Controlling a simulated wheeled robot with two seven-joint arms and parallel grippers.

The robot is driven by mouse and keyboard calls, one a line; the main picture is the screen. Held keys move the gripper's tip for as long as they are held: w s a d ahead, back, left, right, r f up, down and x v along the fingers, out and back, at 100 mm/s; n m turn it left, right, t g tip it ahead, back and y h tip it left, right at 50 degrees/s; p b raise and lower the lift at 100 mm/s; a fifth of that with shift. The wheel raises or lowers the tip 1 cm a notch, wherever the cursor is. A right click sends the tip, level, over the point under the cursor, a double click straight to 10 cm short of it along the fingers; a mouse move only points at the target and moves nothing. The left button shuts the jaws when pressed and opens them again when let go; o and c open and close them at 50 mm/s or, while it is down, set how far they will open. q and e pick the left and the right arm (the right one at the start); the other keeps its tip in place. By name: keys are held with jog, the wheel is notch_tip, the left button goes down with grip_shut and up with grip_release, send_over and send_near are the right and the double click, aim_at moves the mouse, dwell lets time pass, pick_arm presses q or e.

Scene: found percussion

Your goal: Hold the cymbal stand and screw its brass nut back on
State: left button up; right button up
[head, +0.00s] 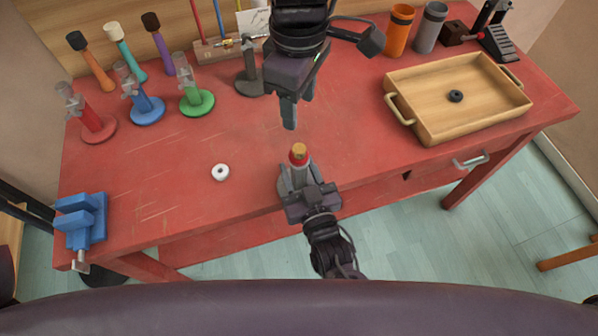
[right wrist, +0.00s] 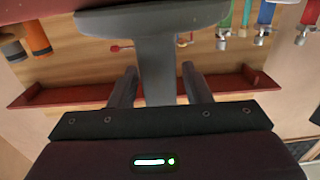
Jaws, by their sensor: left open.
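The cymbal stand (head: 300,171) is grey and seen almost from above in the head view. It has a red ring and a brass-coloured piece, apparently the brass nut (head: 298,149), at its top. I cannot tell how tightly that sits. My right gripper (head: 296,181) comes from the front and is around the stand. In the right wrist view the picture is upside down, and the stand's grey post and wide base (right wrist: 155,55) show between the fingers (right wrist: 160,85). My left gripper (head: 289,112) comes from the top of the head view, open and empty, pointing down just behind the brass top.
A white ring (head: 220,173) lies on the red table (head: 200,240). Coloured stands (head: 146,108) are at the left, a blue vise (head: 82,220) at the front left. A wooden tray (head: 425,120) holding a black ring (head: 455,96) is at the right, with cups (head: 398,30) behind.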

jog(key=shift+o, duration=0.6)
jog(key=shift+s+d, duration=0.15)
jog(key=shift+s, duration=0.2)
jog(key=b+v, duration=0.1)
jog(key=v, duration=0.6)
